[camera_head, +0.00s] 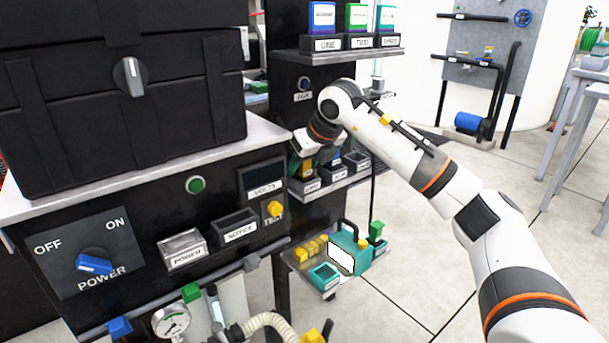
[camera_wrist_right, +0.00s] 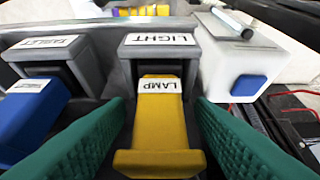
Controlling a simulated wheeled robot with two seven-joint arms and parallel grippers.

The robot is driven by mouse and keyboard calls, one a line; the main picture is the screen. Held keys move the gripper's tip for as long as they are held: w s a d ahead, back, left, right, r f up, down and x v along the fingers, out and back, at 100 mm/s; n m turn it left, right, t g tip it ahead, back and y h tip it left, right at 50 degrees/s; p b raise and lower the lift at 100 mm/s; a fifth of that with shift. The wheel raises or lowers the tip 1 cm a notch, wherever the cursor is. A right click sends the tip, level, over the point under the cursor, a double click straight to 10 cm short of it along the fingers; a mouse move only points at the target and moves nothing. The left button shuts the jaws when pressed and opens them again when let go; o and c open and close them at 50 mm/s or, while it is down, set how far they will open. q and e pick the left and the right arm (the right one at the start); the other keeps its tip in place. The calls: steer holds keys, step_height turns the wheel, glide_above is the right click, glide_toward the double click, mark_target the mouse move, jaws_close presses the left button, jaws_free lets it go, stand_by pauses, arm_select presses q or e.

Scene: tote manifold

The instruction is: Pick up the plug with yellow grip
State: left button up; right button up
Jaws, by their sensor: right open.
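The plug with yellow grip (camera_wrist_right: 158,125) carries a label reading LAMP and sits in a grey holder (camera_wrist_right: 160,62) marked LIGHT. In the right wrist view it lies between the two green finger pads of my right gripper (camera_wrist_right: 163,112), which is open. A gap shows on each side of the grip, at least near its far end. In the head view my right gripper (camera_head: 305,158) reaches down to the small shelf holders, and a bit of yellow shows beside it. My left gripper is out of view.
A blue plug (camera_wrist_right: 28,118) sits in the neighbouring holder on the left. A white block with a blue face (camera_wrist_right: 240,70) stands on the right. In the head view an upper shelf (camera_head: 340,53) hangs above my gripper, and a teal case (camera_head: 350,250) sits below.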

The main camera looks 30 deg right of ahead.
jaws_close()
